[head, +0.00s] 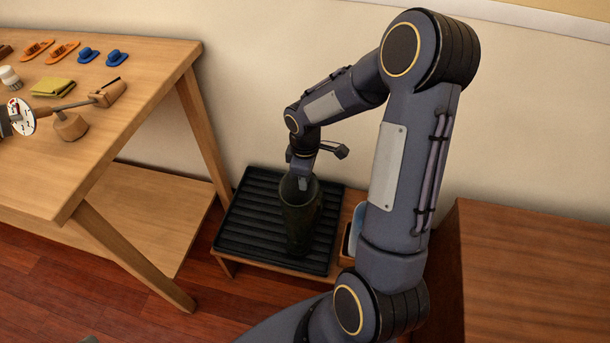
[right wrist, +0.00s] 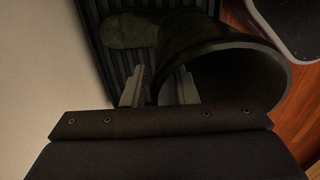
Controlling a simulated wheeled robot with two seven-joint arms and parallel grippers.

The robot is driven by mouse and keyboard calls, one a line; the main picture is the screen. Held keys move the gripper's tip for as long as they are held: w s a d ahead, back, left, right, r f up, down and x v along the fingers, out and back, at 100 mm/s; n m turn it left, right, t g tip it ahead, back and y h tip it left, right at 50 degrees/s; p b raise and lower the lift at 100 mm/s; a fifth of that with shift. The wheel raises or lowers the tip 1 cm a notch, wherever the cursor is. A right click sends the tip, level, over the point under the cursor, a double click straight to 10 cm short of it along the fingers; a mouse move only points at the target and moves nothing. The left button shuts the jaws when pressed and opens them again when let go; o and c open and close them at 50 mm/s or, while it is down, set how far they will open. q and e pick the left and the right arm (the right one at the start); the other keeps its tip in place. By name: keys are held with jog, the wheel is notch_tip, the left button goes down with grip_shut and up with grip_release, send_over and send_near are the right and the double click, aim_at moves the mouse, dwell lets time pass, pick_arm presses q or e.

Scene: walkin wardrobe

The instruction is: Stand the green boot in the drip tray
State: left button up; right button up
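The dark green boot (head: 301,222) stands upright on the black ribbed drip tray (head: 248,232), toward its right side, with its opening up. In the right wrist view the boot's wide shaft opening (right wrist: 235,78) is near, and its toe (right wrist: 132,30) lies beyond over the tray's ribs (right wrist: 100,14). My right gripper (head: 303,184) is down at the boot's top rim. Its two fingers (right wrist: 160,88) are apart, seemingly either side of the shaft wall, with space between them.
A wooden bench (head: 120,135) at left carries small shoes, a folded yellow cloth (head: 53,87) and a wooden shoe tool (head: 108,94). A brown wooden cabinet (head: 530,280) stands at right. The wall is close behind the tray. Open floor (head: 190,320) lies in front.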

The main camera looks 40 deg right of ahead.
notch_tip(320, 180, up, 12)
jog(key=p, duration=0.3)
jog(key=shift+p, duration=0.4)
jog(key=s+a+r+m+t+y, duration=0.2)
jog(key=s+a+r+m, duration=0.2)
jog(key=s, duration=0.4)
jog(key=s+a+r+m+t+y, duration=0.1)
jog(key=s+a+r+m+t, duration=0.2)
jog(key=s+a+r+m, duration=0.2)
jog(key=s+a, duration=0.2)
jog(key=s, duration=0.2)
jog(key=shift+s+a+r+m+t+y, duration=0.15)
jog(key=shift+s+m+t+y, duration=0.15)
jog(key=shift+m+y, duration=0.1)
jog(key=shift+r, duration=0.1)
notch_tip(320, 180, up, 21)
jog(key=p, duration=2.1)
